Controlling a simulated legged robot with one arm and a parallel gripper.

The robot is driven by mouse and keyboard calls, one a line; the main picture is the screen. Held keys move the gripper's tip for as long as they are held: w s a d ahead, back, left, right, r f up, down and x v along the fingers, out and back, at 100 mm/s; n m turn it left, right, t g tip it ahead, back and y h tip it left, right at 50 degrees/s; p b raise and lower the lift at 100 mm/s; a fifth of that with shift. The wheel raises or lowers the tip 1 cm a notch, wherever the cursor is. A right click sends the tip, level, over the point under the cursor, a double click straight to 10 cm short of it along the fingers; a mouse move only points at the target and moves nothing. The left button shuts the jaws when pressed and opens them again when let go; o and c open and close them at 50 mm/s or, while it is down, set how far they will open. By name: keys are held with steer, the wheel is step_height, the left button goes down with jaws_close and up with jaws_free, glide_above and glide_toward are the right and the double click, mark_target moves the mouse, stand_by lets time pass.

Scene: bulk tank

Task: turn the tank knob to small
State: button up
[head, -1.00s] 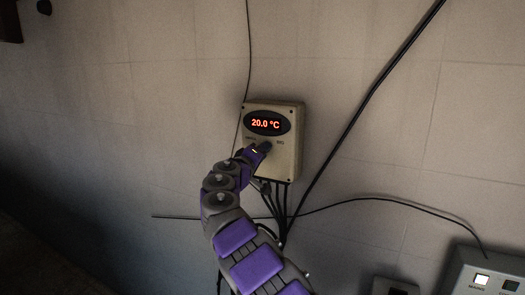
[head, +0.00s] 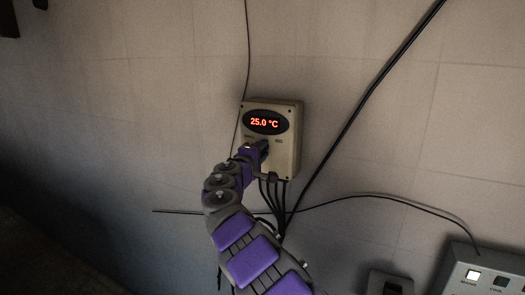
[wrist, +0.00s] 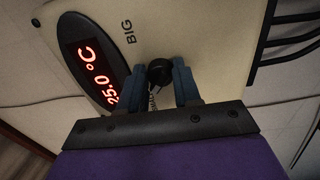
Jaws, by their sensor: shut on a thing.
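The tank control box (head: 286,154) is a beige wall unit with a dark oval display (head: 265,122) reading 25.0 °C in red. In the wrist view, the black round knob (wrist: 159,72) sits between the two blue fingers of my gripper (wrist: 160,84), which is shut on it. "BIG" is printed on one side of the knob; the label on the other side is mostly hidden by the gripper. In the head view my gripper (head: 262,146) reaches the box's lower front and hides most of the knob.
Several black cables (head: 272,192) run from the box's underside. A thick dark cable (head: 360,115) crosses the wall diagonally on the right. A grey panel with buttons (head: 480,272) and a small switch box (head: 389,283) are at lower right.

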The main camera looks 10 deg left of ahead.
steer(key=shift+a+f, duration=0.1)
steer(key=shift+a, duration=0.05)
steer(key=o, duration=1)
steer(key=shift+w+a+f, duration=0.1)
steer(key=shift+a, duration=0.1)
steer(key=shift+c, duration=0.2)
steer(key=shift+o, duration=0.5)
steer(key=shift+a, duration=0.2)
steer(key=shift+d, duration=0.1)
steer(key=shift+s+d, duration=0.15)
steer(key=shift+s, duration=0.05)
steer(key=b+v, duration=0.3)
steer(key=v, duration=1.4)
steer(key=shift+a, duration=0.35)
